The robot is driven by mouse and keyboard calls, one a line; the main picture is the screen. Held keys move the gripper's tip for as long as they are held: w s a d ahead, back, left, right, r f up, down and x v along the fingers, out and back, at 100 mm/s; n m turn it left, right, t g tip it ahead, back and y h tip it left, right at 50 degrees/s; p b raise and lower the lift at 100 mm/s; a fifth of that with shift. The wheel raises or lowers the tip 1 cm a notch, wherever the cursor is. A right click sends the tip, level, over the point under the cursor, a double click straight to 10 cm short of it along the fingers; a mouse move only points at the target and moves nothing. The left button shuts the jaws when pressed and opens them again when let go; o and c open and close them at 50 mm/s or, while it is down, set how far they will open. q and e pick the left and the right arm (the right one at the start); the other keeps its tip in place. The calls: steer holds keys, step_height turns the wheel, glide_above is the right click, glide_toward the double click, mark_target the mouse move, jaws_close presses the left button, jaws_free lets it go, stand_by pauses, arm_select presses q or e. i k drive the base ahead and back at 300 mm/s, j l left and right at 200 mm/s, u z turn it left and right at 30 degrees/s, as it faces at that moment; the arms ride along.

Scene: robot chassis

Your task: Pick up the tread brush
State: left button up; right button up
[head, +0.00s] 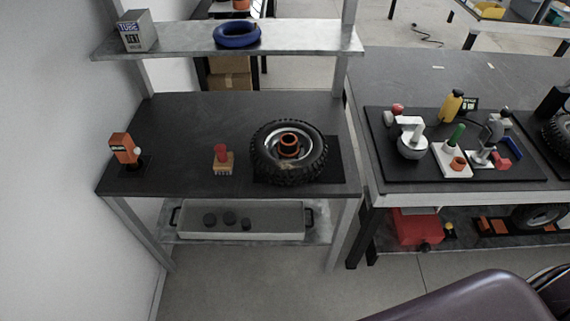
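The tread brush (223,167) stands upright on the dark table top, bristles down. It has a red knob on a tan block with pale bristles. It stands apart from the wheel, a little to its left, near the front edge of the table. Nothing covers it. Neither of my grippers shows in the head view.
A knobbly tyre on a rim (262,150) lies on a black mat. An orange tool (122,148) stands at the left. The shelf above (180,43) holds a box and a blue ring (237,34). A grey tray (270,222) sits below. A second table (450,75) is right.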

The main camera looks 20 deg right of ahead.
mark_target(223, 160)
steer(key=i+j, duration=0.2)
steer(key=j, duration=0.15)
steer(key=i+j, duration=0.2)
steer(key=j, duration=0.15)
steer(key=i+j, duration=0.2)
steer(key=j, duration=0.15)
